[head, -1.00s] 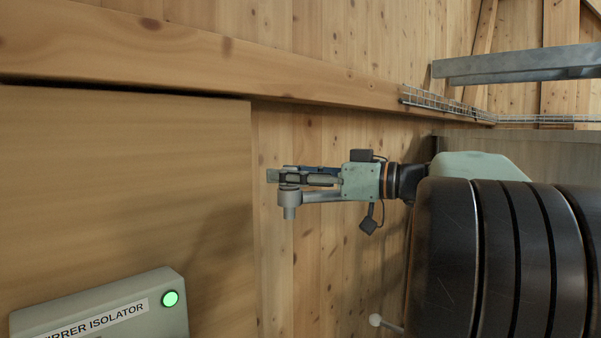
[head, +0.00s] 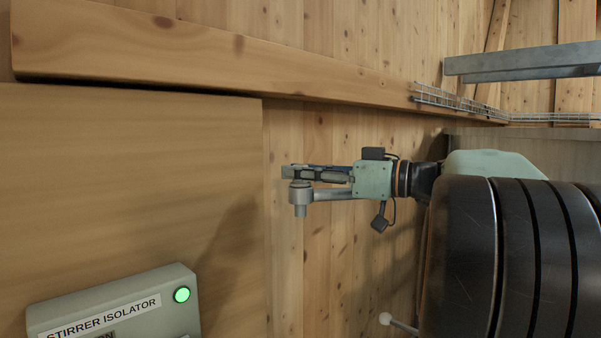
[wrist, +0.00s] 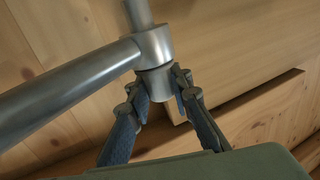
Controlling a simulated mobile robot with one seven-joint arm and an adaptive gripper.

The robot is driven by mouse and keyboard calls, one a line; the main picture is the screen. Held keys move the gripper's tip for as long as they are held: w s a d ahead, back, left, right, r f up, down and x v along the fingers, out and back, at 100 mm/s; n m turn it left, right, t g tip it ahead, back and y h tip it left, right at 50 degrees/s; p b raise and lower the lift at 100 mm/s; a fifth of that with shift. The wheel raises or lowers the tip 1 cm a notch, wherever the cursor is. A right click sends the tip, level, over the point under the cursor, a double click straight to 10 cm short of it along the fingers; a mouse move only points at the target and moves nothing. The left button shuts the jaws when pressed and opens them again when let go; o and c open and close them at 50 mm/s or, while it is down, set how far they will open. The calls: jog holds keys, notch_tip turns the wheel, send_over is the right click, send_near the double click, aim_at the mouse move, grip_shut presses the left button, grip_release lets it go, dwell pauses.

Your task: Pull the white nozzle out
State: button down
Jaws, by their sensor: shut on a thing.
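My gripper (head: 300,176) reaches left from the dark arm, with its fingers shut on a grey metal fitting (head: 300,195). The fitting has a round collar, a short spout pointing down in the head view and a side pipe (head: 332,194) running right below my gripper. In the wrist view my gripper (wrist: 163,86) has a finger on each side of the fitting's short end, below the collar (wrist: 153,46). The side pipe (wrist: 75,90) runs to the lower left there. The fitting looks grey; I cannot tell whether it is the white nozzle. The fingers partly hide it.
A stirrer isolator box (head: 118,305) with a lit green button (head: 181,295) is at lower left. A wooden panel (head: 130,190) stands left of my gripper, below a wooden beam (head: 230,62). A white ball on a rod (head: 386,319) is at bottom centre.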

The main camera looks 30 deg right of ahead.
jog(key=shift+r, duration=0.15)
jog(key=shift+r, duration=0.9)
jog(key=shift+r+p, duration=1.2)
jog(key=shift+r, duration=1.3)
